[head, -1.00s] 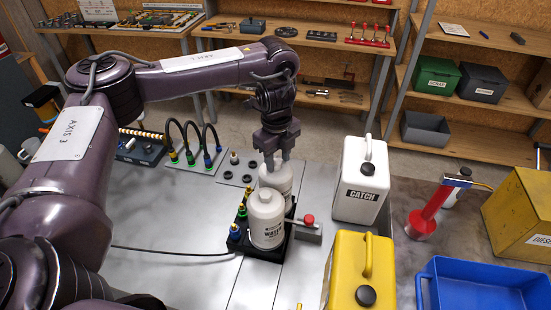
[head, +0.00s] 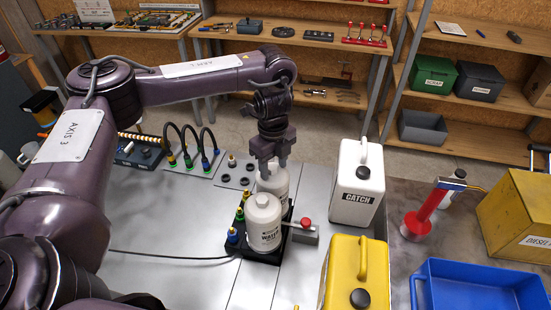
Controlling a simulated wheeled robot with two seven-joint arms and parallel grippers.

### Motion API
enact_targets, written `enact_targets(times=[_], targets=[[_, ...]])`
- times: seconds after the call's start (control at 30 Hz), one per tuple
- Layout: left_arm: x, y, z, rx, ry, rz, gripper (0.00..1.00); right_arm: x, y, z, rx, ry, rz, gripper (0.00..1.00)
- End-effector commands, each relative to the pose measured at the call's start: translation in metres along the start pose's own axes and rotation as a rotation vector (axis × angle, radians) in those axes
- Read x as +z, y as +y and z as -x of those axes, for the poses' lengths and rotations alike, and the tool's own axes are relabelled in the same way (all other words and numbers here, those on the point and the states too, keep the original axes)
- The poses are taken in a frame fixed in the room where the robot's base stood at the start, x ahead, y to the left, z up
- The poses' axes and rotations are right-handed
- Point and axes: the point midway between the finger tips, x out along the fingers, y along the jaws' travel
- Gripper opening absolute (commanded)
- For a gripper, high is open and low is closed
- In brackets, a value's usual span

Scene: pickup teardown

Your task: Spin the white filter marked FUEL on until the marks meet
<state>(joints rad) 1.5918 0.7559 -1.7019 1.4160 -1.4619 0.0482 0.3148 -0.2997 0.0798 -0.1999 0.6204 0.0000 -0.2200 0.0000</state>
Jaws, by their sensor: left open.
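Two white filters stand upright on a black block (head: 252,256) on the metal bench. The nearer filter (head: 265,222) reads as "WATER". The farther white filter (head: 273,180) is partly hidden behind it, and no marking on it can be read; the alignment marks cannot be seen. My left gripper (head: 269,168) points down over the top of the farther filter, its fingers open on either side of the filter's top. Whether the fingers touch it cannot be told. My right gripper is not in view.
A white CATCH can (head: 357,185) and a yellow can (head: 345,275) stand right of the block. A red-knobbed lever (head: 305,224) sticks out at the block's right. A blue tray (head: 480,290) is at front right. Looped black hoses (head: 190,145) stand behind left.

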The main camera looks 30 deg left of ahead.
Motion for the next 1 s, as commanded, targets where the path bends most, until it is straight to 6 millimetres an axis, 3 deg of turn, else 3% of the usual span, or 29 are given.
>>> enact_targets(times=[0.23,0.5,0.7,1.0], targets=[[0.002,-0.001,0.015,-0.003,-0.003,0.004,0.46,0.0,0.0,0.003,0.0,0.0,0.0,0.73],[0.002,-0.001,0.018,-0.006,-0.003,0.005,0.46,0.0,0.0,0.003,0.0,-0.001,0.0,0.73],[0.003,-0.002,0.018,-0.008,-0.004,0.006,0.72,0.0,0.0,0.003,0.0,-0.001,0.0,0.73],[0.003,-0.002,0.019,-0.007,-0.004,0.006,0.72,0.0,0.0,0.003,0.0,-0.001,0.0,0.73]])
